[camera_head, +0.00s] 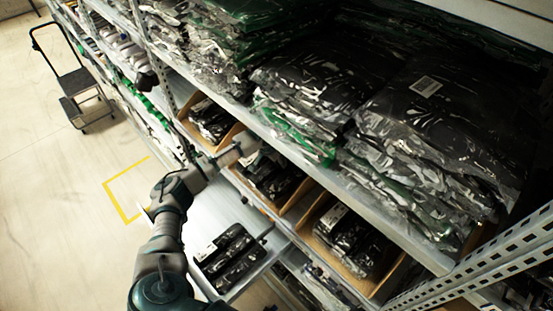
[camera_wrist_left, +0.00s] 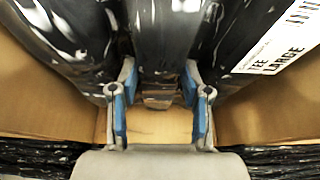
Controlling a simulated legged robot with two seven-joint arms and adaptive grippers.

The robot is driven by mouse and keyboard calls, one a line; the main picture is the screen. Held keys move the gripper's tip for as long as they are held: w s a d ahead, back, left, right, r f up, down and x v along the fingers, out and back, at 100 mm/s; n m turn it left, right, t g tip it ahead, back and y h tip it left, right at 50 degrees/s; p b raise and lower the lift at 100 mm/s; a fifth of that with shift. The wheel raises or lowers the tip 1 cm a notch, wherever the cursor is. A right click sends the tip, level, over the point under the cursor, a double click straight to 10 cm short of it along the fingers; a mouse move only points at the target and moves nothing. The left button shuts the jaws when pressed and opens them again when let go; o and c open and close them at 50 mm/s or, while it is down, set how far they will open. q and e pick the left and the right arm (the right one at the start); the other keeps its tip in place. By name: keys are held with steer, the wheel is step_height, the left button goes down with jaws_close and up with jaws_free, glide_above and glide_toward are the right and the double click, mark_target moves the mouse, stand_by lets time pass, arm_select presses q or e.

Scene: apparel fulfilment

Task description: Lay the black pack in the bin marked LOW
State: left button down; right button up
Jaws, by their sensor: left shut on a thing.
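My left gripper (camera_wrist_left: 161,88) is shut on a black pack (camera_wrist_left: 165,40) in glossy film, gripped between its blue-padded fingers inside a brown cardboard bin (camera_wrist_left: 255,108). Other black packs lie close on both sides; the right one has a white label (camera_wrist_left: 283,42) with "LARGE" on it. In the head view my left arm reaches from the bottom to the shelf, and its wrist (camera_head: 232,150) is at the middle cardboard bin (camera_head: 291,203). The fingertips and held pack cannot be made out there. No LOW marking is readable. My right gripper is not in view.
Cardboard bins with black packs stand at the left (camera_head: 238,130) and right (camera_head: 376,287). A shelf (camera_head: 330,178) with stacked bagged garments hangs above them. A grey tray (camera_head: 262,262) holds several black packs below. A cart (camera_head: 75,85) stands on the open floor.

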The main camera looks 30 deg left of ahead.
arm_select(q)
steer(key=shift+a+f, duration=0.2)
steer(key=shift+f, duration=0.1)
steer(key=shift+w+d+f, duration=0.1)
steer(key=shift+d+f, duration=0.15)
steer(key=c, duration=0.5)
jaws_free()
steer(key=shift+d, duration=0.1)
steer(key=shift+c, duration=0.2)
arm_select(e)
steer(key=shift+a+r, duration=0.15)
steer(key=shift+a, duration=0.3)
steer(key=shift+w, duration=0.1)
